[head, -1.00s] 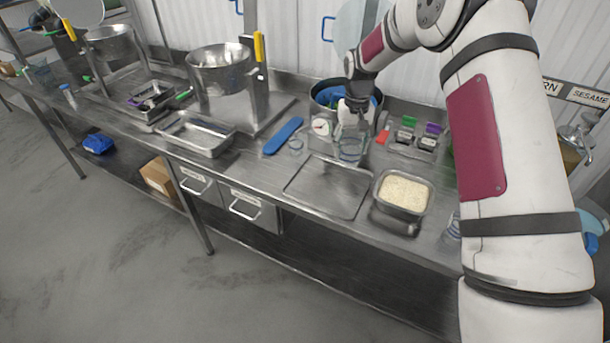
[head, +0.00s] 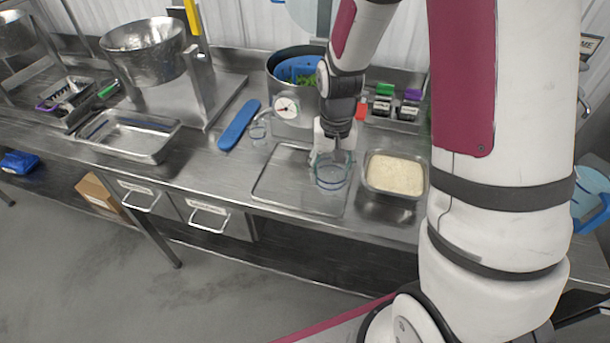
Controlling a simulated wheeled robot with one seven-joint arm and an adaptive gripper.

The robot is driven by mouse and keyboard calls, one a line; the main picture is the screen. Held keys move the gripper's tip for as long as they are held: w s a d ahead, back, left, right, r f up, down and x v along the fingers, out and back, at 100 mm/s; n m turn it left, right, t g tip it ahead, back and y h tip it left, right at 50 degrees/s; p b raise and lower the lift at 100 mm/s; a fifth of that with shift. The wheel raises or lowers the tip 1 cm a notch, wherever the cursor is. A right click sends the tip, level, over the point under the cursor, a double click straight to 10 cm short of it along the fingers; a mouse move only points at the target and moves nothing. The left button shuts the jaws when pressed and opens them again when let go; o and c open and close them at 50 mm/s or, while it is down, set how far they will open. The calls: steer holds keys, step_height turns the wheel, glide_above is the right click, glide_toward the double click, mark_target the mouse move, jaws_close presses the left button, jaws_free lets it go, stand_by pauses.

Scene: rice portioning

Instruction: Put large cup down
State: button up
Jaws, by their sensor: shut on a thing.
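The large clear cup (head: 329,179) is over the right part of the flat metal tray (head: 275,190). My gripper (head: 331,158) points down from above and is shut on the cup at its rim. I cannot tell whether the cup's base touches the tray. A smaller clear cup (head: 259,132) stands to the left, behind the tray.
A metal pan of rice (head: 396,174) stands close to the right of the cup. A round dial scale (head: 286,108), a pot with greens (head: 299,70) and a blue strip (head: 239,124) are behind. The left part of the tray is clear.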

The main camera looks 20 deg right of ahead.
steer(key=s+d+m, duration=0.1)
steer(key=s+m, duration=0.2)
steer(key=s, duration=0.8)
glide_above(314, 187)
steer(key=shift+s+f, duration=0.15)
steer(key=shift+f, duration=0.5)
steer(key=shift+f+p, duration=0.4)
steer(key=shift+f, duration=1.25)
steer(key=o, duration=1)
steer(key=shift+f, duration=0.15)
